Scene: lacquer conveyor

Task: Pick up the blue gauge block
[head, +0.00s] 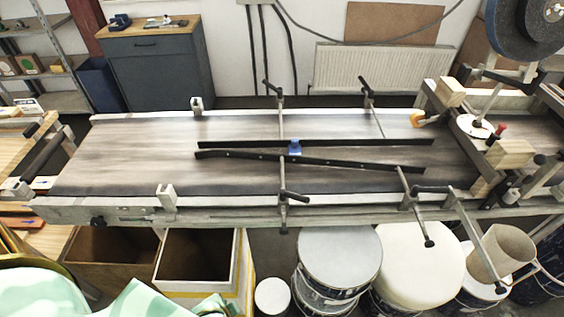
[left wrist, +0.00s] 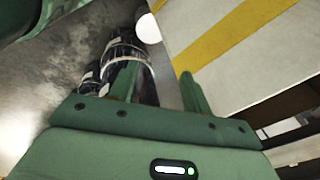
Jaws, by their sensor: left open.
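The blue gauge block (head: 294,148) is small and sits on the conveyor belt (head: 130,160), between two dark guide rails, near the middle of the head view. My left gripper (left wrist: 158,82) shows in the left wrist view with its two green fingers apart and nothing between them. That view looks down past the fingers at floor, dark tins and a white and yellow surface, and the block is not in it. In the head view neither gripper shows. Pale green parts at the bottom left are likely mine.
The upper rail (head: 240,143) and lower rail (head: 350,163) flank the block closely. Clamp rods with black handles (head: 295,196) cross the conveyor's near edge. Open bins (head: 195,236) and paint tins (head: 340,255) stand in front. The belt's left half is clear.

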